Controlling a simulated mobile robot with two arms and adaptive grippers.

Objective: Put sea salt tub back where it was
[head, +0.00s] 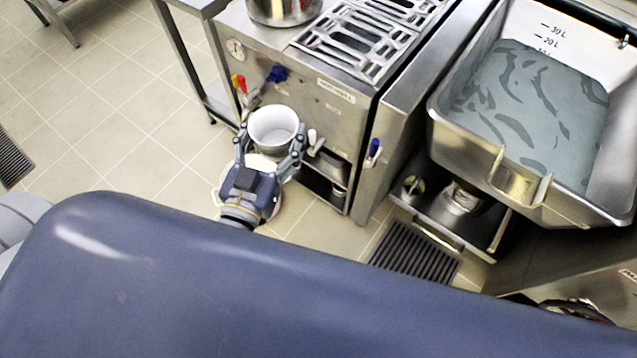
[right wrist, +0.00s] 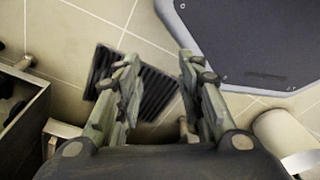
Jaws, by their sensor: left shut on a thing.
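A white, open-topped round tub (head: 273,127), likely the sea salt tub, is between the fingers of my left gripper (head: 269,151) in the head view. The gripper is shut on it, with one finger on each side. The tub is in front of the cooker's control panel, and no label on it is readable. My right gripper (right wrist: 157,72) is open and empty in the right wrist view, with floor and a drain grate beyond its fingers.
A steel cooker (head: 335,97) with knobs stands behind the tub, with a pot (head: 284,8) on top. A large steel basin of liquid (head: 530,110) is at right. A white round container (head: 277,203) is below my left gripper.

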